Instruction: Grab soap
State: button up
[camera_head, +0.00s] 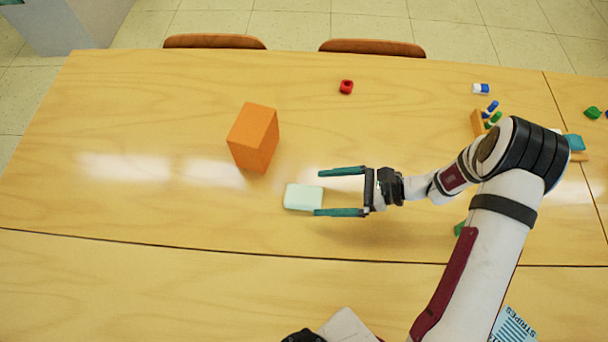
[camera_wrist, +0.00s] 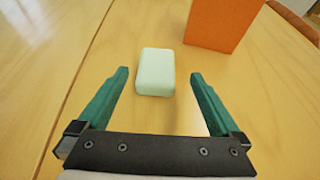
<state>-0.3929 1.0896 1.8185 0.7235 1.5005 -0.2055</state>
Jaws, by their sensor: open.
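The soap (camera_head: 303,197) is a pale mint, rounded block lying flat on the wooden table. In the wrist view the soap (camera_wrist: 156,72) lies ahead of the fingertips, between their lines and nearer the left one. My gripper (camera_head: 318,192) is open and empty, with two teal fingers pointing left in the head view. Its lower fingertip is at the soap's right edge in that view; I cannot tell whether they touch. In the wrist view both fingertips of my gripper (camera_wrist: 159,75) show, with bare table between them.
An orange block (camera_head: 253,138) stands upright behind the soap; it also shows in the wrist view (camera_wrist: 222,22). A red piece (camera_head: 346,87) lies farther back. Several small coloured items, including a blue and white one (camera_head: 481,88), lie at the right. The table left of the soap is clear.

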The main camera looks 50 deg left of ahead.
aim_at(309, 196)
jog(key=x, duration=0.5)
jog(key=shift+s+d+f, duration=0.15)
jog(key=shift+s+f, duration=0.1)
jog(key=c, duration=1.4)
jog(key=shift+c, duration=0.2)
